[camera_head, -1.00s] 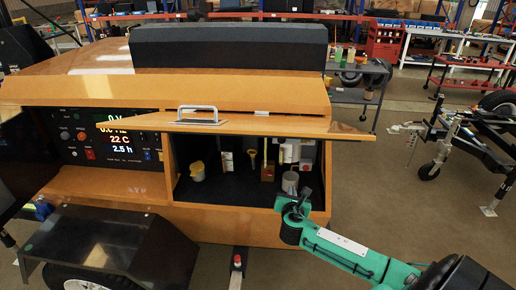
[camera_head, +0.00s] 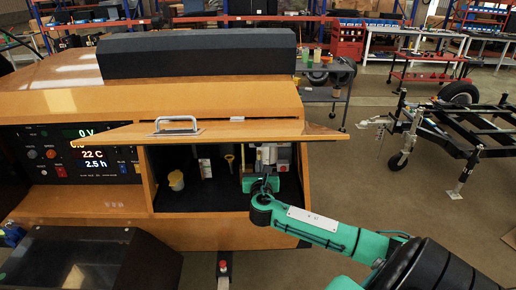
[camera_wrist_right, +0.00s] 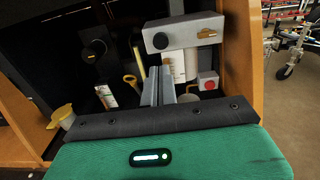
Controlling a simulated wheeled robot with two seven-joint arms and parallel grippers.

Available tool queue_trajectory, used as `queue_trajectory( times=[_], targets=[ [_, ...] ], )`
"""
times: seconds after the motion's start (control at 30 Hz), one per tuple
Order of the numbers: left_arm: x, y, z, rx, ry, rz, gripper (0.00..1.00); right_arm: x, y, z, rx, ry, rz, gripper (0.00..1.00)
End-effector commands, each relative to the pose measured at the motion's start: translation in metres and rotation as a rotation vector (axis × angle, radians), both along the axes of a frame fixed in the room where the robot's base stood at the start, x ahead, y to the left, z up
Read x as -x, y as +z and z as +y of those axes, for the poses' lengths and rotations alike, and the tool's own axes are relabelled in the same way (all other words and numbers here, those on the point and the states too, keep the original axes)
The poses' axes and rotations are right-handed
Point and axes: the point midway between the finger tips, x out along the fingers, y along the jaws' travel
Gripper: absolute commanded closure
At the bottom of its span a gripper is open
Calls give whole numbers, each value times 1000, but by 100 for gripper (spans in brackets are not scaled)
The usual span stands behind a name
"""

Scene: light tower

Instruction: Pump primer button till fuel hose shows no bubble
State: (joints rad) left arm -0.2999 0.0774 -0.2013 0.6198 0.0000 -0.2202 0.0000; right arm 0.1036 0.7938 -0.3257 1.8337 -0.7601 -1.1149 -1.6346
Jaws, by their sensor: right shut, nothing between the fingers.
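In the right wrist view a grey block (camera_wrist_right: 185,35) carries a round black button (camera_wrist_right: 160,41), which looks like the primer button, and a brass fitting (camera_wrist_right: 206,34). A white cylinder (camera_wrist_right: 191,64) hangs under it. A thin pale yellow upright strip (camera_wrist_right: 138,62) stands left of it; I cannot tell whether it is the fuel hose, and bubbles cannot be made out. My right gripper (camera_head: 268,160) is inside the open compartment, shut and empty. In the wrist view its fingertips (camera_wrist_right: 163,70) point up just below the black button, apparently apart from it. My left gripper is not in view.
The compartment (camera_head: 205,215) lies under a raised lid (camera_head: 240,132) with a handle. A yellow-capped container (camera_head: 176,180), a white labelled item (camera_head: 205,167) and a yellow loop handle (camera_head: 230,160) stand left of my gripper. A red button (camera_wrist_right: 208,83) sits to the right.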

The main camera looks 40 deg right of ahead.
Motion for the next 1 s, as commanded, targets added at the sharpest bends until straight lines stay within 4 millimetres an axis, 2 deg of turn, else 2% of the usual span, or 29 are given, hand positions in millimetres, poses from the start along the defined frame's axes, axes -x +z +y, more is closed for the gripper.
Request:
queue_trajectory(
  times=[0.3,0.5,0.7,1.0],
  targets=[
    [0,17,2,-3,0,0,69,-46,3,-38,-1,-3,0,100],
    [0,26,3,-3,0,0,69,-68,2,-57,-1,-2,0,100],
    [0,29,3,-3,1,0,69,-80,1,-68,-2,-1,1,100],
    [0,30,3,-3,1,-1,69,-84,0,-71,-1,1,0,100]
  ],
)
